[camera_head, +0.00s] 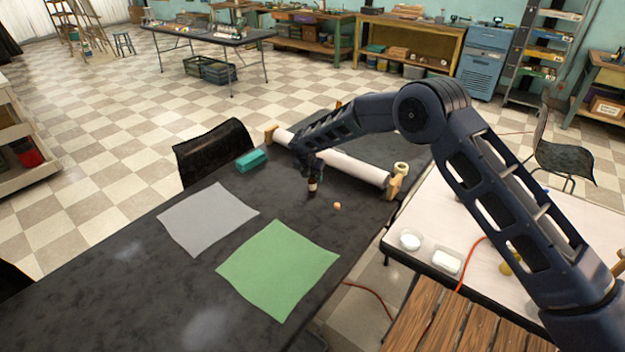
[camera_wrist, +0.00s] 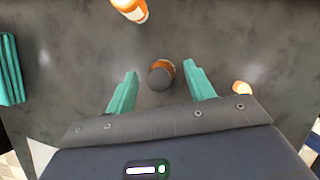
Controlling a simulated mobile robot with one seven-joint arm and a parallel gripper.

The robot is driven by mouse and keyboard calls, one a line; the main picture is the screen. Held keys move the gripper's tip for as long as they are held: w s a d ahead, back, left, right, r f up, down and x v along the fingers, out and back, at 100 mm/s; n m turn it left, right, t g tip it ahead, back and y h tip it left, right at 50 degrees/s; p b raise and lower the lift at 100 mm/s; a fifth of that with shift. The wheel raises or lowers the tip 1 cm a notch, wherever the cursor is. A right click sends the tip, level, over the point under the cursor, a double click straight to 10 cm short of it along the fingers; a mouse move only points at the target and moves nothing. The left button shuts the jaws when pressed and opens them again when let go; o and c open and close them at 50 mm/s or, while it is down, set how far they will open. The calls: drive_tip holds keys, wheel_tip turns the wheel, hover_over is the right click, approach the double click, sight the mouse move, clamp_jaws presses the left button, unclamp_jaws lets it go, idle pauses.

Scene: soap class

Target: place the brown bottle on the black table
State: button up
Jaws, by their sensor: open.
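The brown bottle (camera_head: 312,186) stands upright on the black table (camera_head: 140,260), directly below my gripper. In the wrist view the bottle (camera_wrist: 161,74) is seen from above, with a dark round cap and a bit of brown body. My gripper (camera_wrist: 161,82) is open, with its two teal fingers on either side of the bottle and visible gaps to it. In the head view my gripper (camera_head: 311,170) points down at the bottle, and the arm hides part of the area behind it.
A white roll (camera_head: 352,168) on wooden holders lies behind the bottle. A teal block (camera_head: 251,160) is at left. A small orange object (camera_head: 337,206) lies close by at right. Grey (camera_head: 207,217) and green (camera_head: 278,270) sheets lie in front. An orange-and-white object (camera_wrist: 130,9) shows at the wrist view's top.

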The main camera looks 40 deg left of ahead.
drive_tip(key=v, duration=0.9)
drive_tip(key=shift+r, duration=0.15)
